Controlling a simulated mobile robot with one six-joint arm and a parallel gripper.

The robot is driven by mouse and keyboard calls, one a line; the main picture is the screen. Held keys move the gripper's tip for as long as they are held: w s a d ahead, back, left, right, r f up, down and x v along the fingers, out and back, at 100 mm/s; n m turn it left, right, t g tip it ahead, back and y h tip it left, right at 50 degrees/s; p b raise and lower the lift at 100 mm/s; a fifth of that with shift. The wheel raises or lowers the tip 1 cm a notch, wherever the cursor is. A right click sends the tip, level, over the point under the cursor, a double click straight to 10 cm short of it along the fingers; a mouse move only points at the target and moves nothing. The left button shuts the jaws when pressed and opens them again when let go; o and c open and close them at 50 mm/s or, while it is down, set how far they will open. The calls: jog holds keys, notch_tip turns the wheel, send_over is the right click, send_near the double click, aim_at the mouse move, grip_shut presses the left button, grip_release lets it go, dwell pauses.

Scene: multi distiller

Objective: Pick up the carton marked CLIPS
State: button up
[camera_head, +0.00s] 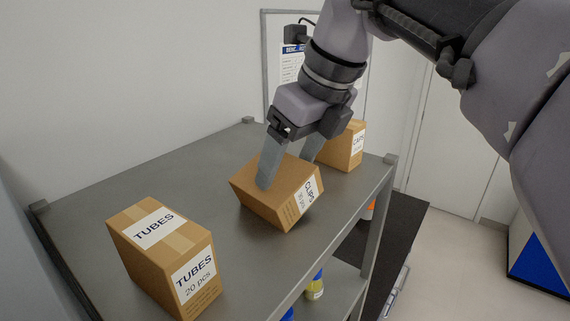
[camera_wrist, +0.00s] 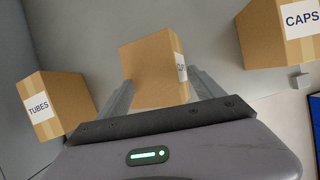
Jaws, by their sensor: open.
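The carton marked CLIPS (camera_head: 272,188) is a brown box with a white label on its right face. In the head view it sits tilted on the grey shelf top, between the other two cartons. My gripper (camera_head: 284,172) is open, with its fingers reaching down around the carton. In the wrist view the CLIPS carton (camera_wrist: 152,66) stands between the two fingers of my gripper (camera_wrist: 160,92), its label partly hidden by the right finger. Whether either finger touches the carton I cannot tell.
A carton marked TUBES (camera_head: 165,258) stands at the front left of the metal shelf top (camera_head: 120,190). A carton marked CAPS (camera_head: 340,150) stands behind, near the far right end. Bottles (camera_head: 315,287) are on a lower shelf. The back left of the top is clear.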

aim_at(282, 178)
jog(key=f, duration=0.1)
jog(key=a+f, duration=0.1)
jog(key=f, duration=0.2)
jog(key=shift+s+a+f, duration=0.1)
jog(key=shift+s+a, duration=0.25)
jog(key=shift+a, duration=0.05)
jog(key=w, duration=0.1)
jog(key=w+f, duration=0.1)
jog(key=w, duration=0.1)
jog(key=shift+w+a+f, duration=0.1)
jog(key=shift+a+f, duration=0.1)
jog(key=shift+a, duration=0.1)
jog(key=shift+w+d+r, duration=0.1)
jog(key=shift+d, duration=0.2)
jog(key=shift+s+d+r, duration=0.1)
jog(key=shift+s+r, duration=0.05)
jog(key=shift+s, duration=0.35)
jog(key=shift+s+d+r, duration=0.1)
jog(key=shift+s+r, duration=0.05)
jog(key=shift+s, duration=0.3)
jog(key=c, duration=0.6)
jog(key=shift+a, duration=0.25)
jog(key=c, duration=0.3)
jog(key=shift+w+f, duration=0.15)
jog(key=shift+w, duration=0.25)
jog(key=c, duration=0.6)
jog(key=shift+s+d, duration=0.1)
jog(key=shift+c, duration=0.2)
